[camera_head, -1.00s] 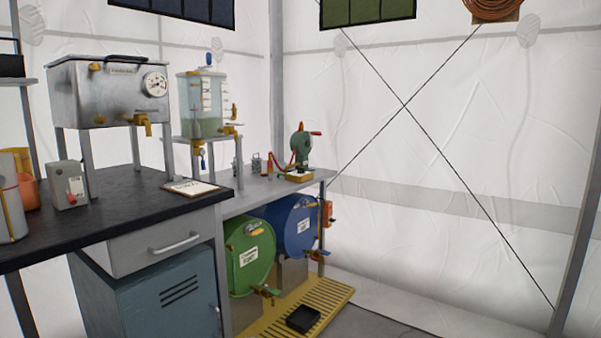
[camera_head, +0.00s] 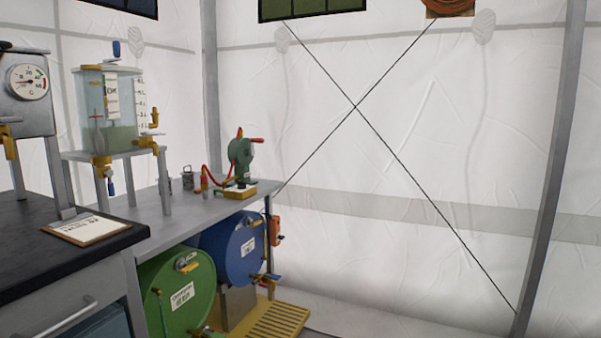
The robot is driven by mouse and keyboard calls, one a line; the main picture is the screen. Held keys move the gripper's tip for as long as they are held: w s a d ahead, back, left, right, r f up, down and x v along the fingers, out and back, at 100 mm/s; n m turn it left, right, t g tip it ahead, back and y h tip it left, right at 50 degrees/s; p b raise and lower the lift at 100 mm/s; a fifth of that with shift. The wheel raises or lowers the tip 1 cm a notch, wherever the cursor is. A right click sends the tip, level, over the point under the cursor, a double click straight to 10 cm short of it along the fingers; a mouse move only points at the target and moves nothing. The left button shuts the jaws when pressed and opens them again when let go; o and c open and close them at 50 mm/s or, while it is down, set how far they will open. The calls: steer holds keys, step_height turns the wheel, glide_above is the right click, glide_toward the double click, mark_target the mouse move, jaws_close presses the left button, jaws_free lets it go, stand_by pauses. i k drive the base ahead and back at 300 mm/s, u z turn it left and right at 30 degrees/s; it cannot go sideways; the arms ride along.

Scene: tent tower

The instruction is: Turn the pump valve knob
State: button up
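A green hand pump (camera_head: 241,160) with a red handle stands on a yellow base (camera_head: 236,190) at the far end of the grey bench (camera_head: 185,203). A red hose or cable runs from it to a small red and brass fitting (camera_head: 203,181) on its left. Which part is the pump's valve knob is too small to tell. A glass tank (camera_head: 107,115) with brass taps and blue handles stands on a metal stand at the left. My gripper is not in view.
A green drum (camera_head: 178,285) and a blue drum (camera_head: 232,250) lie under the bench, above a yellow slatted platform (camera_head: 270,321). A clipboard (camera_head: 86,229) lies on the black worktop (camera_head: 30,250). White tent wall and crossed cables fill the right.

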mark_target(242, 185)
steer(key=z, duration=0.4)
steer(key=i, duration=1.7)
steer(key=u, duration=0.75)
steer(key=i, duration=1.1)
steer(key=u, duration=0.7)
